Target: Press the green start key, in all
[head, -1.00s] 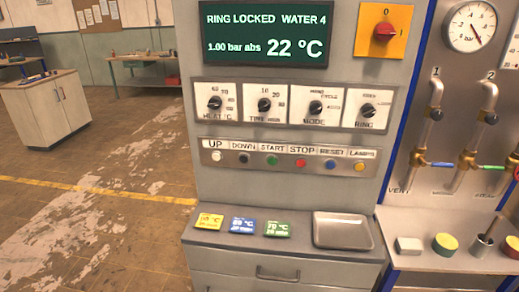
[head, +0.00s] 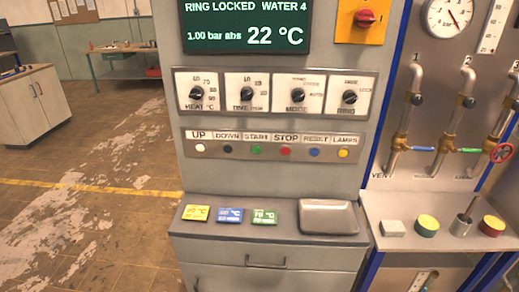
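The green start key (head: 257,150) is a small round button under the label START. It sits in the row of keys on the front of the grey control cabinet (head: 350,178). The black DOWN key (head: 227,149) is to its left and the red STOP key (head: 286,152) to its right. Above the row, the display (head: 247,27) reads RING LOCKED, WATER 4, 1.00 bar abs and 22 °C. Nothing covers the green key. Neither of my grippers shows in the head view.
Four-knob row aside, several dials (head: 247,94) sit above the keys. A ledge below holds yellow, blue and green cards (head: 264,216) and a metal tray (head: 328,203). Pipes and valves (head: 440,135) stand at the right. Open floor (head: 90,230) lies at the left.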

